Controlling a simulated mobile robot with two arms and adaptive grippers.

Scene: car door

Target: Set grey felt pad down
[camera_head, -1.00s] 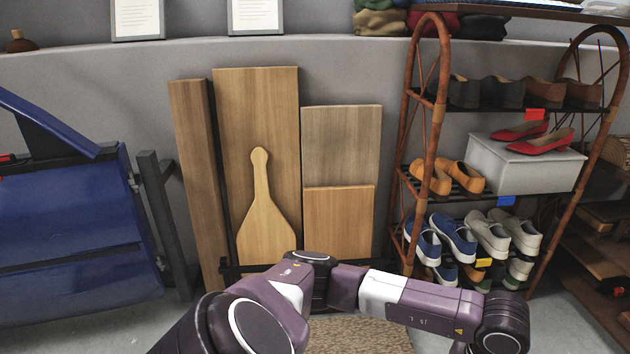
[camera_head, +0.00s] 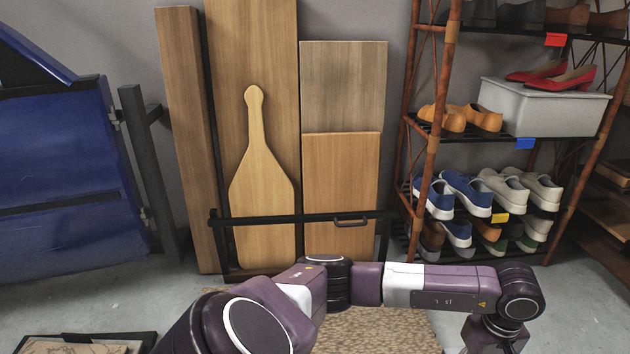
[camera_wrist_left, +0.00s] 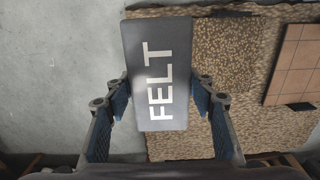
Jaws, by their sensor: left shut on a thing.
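The grey felt pad (camera_wrist_left: 160,75) shows in the left wrist view as a dark grey block with white "FELT" lettering. My left gripper (camera_wrist_left: 160,98) is shut on it, with one finger along each long side. The pad overlaps the edge between the speckled brown mat (camera_wrist_left: 265,125) and the bare grey floor (camera_wrist_left: 55,75). The pictures do not settle how high it is above them. In the head view my left arm reaches across the bottom to the right; its fingers and the pad are below the frame. My right gripper is not seen.
Wooden boards (camera_head: 340,85) and a paddle-shaped board (camera_head: 262,195) stand in a rack behind a black rail (camera_head: 290,218). A shoe shelf (camera_head: 432,155) is at right, a blue car door (camera_head: 60,190) at left. A tan tiled panel (camera_wrist_left: 297,65) lies at the mat's right.

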